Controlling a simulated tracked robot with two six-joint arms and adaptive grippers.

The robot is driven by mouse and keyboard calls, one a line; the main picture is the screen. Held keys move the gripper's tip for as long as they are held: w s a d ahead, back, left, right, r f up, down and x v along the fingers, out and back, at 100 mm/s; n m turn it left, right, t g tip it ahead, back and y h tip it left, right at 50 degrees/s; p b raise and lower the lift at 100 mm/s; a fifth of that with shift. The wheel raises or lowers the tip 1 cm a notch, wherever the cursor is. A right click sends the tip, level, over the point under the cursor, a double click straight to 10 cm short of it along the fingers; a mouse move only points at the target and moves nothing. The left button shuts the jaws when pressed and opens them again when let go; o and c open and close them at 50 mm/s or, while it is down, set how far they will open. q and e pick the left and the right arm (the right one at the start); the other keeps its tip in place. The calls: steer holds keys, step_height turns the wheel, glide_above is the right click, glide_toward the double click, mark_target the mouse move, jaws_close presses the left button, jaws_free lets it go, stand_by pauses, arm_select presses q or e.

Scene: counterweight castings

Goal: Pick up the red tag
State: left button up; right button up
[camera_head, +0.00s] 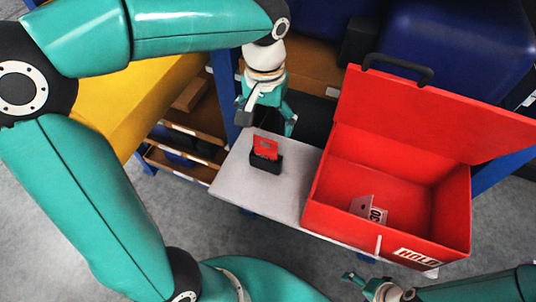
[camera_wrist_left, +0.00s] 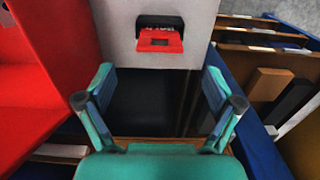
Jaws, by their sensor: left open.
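The red tag (camera_head: 265,146) stands in a small black holder (camera_head: 265,164) on a pale grey table top (camera_head: 232,170). The tag also shows in the left wrist view (camera_wrist_left: 160,40), leaning out of the holder, with a dark slot or mark on it. My left gripper (camera_head: 267,121) is open and empty, just behind and above the tag in the head view, not touching it. In the left wrist view my open fingers (camera_wrist_left: 158,88) spread wide, with the tag beyond and between them. My right gripper (camera_head: 362,284) is at the lower edge, partly cut off, its jaw state unclear.
An open red box (camera_head: 458,205) with a "HOLD" label and raised lid stands right of the holder. Behind are shelves with brown trays (camera_head: 185,165), a yellow surface (camera_head: 150,100) and a blue bulky object (camera_head: 460,40).

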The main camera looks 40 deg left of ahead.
arm_select(q)
step_height(320, 180, down, 9)
steer(key=shift+r, duration=0.1)
steer(key=c, duration=1.1)
step_height(320, 180, up, 20)
steer(key=shift+p, duration=0.95)
